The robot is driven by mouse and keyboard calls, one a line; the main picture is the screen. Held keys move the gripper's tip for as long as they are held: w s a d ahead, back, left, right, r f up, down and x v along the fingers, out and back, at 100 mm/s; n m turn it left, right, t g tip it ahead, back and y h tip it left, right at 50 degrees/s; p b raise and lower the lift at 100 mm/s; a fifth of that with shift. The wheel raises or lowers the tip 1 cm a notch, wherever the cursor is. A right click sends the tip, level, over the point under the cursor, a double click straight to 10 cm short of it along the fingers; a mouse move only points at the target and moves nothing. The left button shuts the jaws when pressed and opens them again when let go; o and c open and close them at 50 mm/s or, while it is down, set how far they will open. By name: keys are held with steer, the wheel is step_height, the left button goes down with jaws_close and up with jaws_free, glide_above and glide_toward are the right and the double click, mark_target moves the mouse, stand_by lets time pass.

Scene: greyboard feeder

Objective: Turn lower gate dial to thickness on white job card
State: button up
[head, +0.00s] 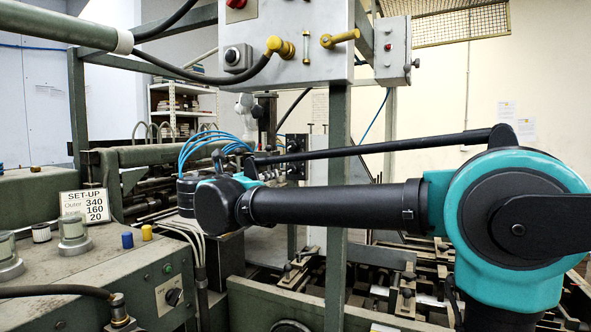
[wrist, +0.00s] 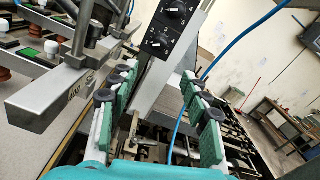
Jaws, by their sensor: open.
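The white job card (head: 85,206) stands on the green console at the left in the head view. It reads SET-UP, with "Outer 340", then 160 and 20; the smaller labels are hard to read. In the wrist view a black panel on a grey post carries an upper dial (wrist: 178,9) and the lower dial (wrist: 155,43), each ringed by numbers. The lower dial's setting is too small to read. My gripper (wrist: 158,76) is open and empty, its green-padded fingers spread below the panel, apart from the dials. In the head view my arm hides most of the gripper.
A grey metal bar (wrist: 45,105) lies left of my fingers in the wrist view. A blue hose (wrist: 240,42) passes right of the post.

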steer(key=x, duration=1.7)
steer(key=shift+w, duration=0.2)
steer(key=shift+d, duration=0.1)
jaws_close()
